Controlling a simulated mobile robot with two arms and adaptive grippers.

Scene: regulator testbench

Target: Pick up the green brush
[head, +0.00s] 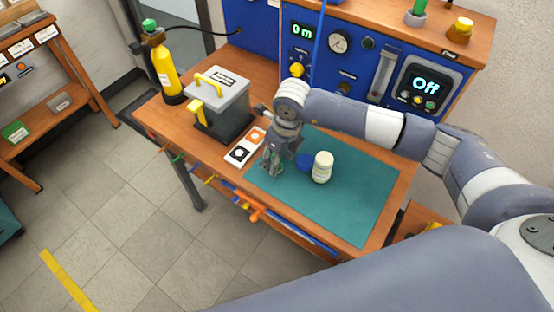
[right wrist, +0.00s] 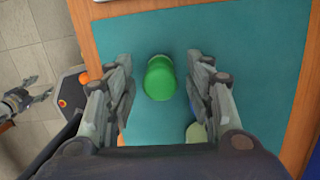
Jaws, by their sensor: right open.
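The green brush (right wrist: 160,77) stands out in the right wrist view as a rounded green shape over the teal mat (right wrist: 140,30), seen from above. My right gripper (right wrist: 160,92) is open, with one finger on each side of the brush and a gap to each. In the head view my right gripper (head: 272,165) points down at the mat's left part, and it mostly hides the brush there. My left gripper (right wrist: 28,98) shows small at the left edge of the right wrist view, away from the table, and its opening is unclear.
A cream jar (head: 322,168) and a blue round item (head: 305,161) stand close right of the right gripper. A card with black and orange markings (head: 246,146) and a grey box (head: 222,105) lie to the left. The mat's front right is clear.

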